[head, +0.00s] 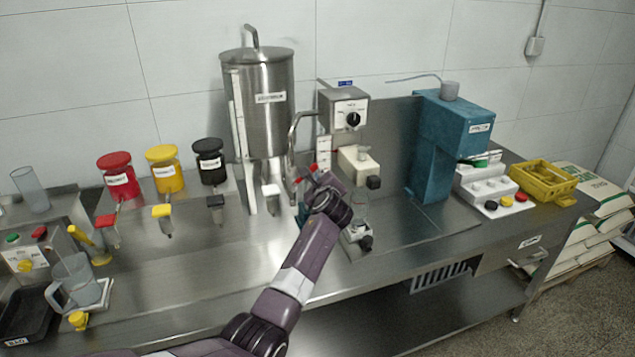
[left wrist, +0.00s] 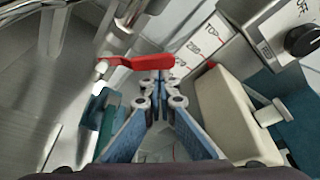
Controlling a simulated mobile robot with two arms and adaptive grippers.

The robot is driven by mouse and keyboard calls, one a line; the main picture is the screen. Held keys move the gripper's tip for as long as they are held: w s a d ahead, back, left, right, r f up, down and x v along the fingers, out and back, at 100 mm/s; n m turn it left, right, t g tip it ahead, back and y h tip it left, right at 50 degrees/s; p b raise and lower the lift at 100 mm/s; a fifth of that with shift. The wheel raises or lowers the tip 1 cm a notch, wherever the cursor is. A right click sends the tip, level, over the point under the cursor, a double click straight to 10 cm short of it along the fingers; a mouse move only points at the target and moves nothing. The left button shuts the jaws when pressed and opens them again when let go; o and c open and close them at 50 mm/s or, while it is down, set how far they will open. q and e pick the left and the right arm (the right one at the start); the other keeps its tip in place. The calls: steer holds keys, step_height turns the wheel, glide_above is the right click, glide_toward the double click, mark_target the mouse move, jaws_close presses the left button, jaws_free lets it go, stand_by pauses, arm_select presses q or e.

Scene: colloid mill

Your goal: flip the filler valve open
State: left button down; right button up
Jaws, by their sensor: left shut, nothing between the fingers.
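The filler valve has a red lever (left wrist: 140,63) that lies roughly level across the upper middle of the left wrist view. In the head view, red parts of the lever (head: 313,168) show just above and left of my left gripper (head: 318,182). My left gripper (left wrist: 160,88) is shut and empty. Its fingertips are close to the right part of the lever; I cannot tell whether they touch. Part of the valve is hidden behind the gripper. My right gripper is not in view.
A steel hopper tank (head: 265,105) stands behind and left of the valve. Right of the gripper is the filler unit (head: 344,110) with a black knob and a cream block (left wrist: 228,112). A blue machine (head: 452,135) stands further right.

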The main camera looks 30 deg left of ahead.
mark_target(311, 168)
arm_select(q)
steer(key=n, duration=0.1)
steer(key=s+a+r+n+t, duration=0.1)
steer(key=n, duration=0.1)
steer(key=shift+r, duration=0.3)
steer(key=shift+s+a+r+n+t+h+b, duration=0.3)
steer(key=shift+s+n+t+b, duration=0.15)
steer(key=shift+n+b, duration=0.3)
steer(key=s+n+b, duration=0.1)
steer(key=n, duration=0.1)
steer(key=a+r+n+t+b, duration=0.1)
steer(key=b, duration=0.1)
steer(key=shift+s+a+n+t, duration=0.25)
steer(key=shift+s+n, duration=0.1)
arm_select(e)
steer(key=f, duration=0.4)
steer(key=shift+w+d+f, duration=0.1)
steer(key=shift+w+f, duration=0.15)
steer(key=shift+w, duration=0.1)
